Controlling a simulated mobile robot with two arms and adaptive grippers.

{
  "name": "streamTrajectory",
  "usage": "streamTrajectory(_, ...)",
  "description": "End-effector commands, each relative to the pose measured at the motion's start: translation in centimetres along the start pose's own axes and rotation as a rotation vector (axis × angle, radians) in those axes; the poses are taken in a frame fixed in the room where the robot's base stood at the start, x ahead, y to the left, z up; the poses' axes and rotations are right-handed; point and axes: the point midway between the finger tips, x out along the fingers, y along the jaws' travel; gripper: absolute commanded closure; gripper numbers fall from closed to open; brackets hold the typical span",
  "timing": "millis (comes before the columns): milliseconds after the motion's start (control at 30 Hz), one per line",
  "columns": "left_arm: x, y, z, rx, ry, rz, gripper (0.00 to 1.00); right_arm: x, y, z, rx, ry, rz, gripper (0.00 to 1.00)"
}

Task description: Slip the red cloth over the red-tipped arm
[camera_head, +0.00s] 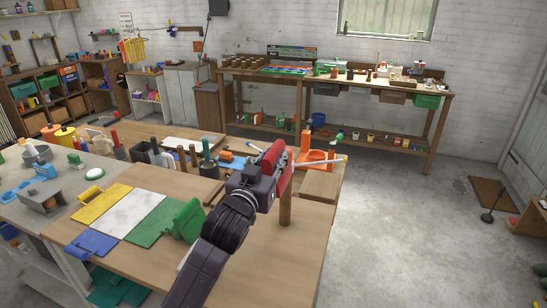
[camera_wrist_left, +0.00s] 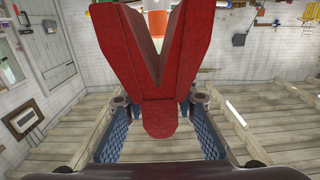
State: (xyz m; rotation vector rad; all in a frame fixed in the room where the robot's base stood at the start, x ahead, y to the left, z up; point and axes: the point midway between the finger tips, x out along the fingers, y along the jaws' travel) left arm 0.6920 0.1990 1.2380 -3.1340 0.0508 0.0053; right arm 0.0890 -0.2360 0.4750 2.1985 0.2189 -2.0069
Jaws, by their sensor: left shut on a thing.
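My left gripper (camera_head: 264,182) is shut on the red cloth (camera_head: 280,170), above the right part of the wooden table. In the left wrist view the cloth (camera_wrist_left: 160,110) hangs between the two fingers (camera_wrist_left: 160,136) in a folded V shape with two long flaps. A brown wooden post (camera_head: 285,207) stands just behind the gripper, its upper part hidden by the cloth. Thin pale arms spread near its top; one (camera_head: 325,160) points right with a yellowish tip, and another (camera_head: 337,140) has a green end. I cannot make out a red tip; the cloth may cover it. My right gripper is not in view.
An orange container (camera_head: 315,158) stands behind the post. A long workbench (camera_head: 400,88) lines the back wall. Bare floor lies right.

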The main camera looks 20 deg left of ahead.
Motion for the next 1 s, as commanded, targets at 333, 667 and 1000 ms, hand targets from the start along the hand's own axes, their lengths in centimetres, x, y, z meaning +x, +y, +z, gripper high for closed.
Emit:
streamTrajectory(333, 0.0, 0.0, 1.5, 0.000, 0.001, 0.000, 1.00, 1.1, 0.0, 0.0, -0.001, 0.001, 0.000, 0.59)
streamTrajectory(667, 0.0, 0.0, 2.8, 0.000, 0.001, 0.000, 1.00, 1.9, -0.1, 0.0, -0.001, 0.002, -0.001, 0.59)
streamTrajectory(1000, 0.0, 0.0, 4.2, 0.000, 0.002, 0.000, 1.00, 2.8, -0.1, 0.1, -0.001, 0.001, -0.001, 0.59)
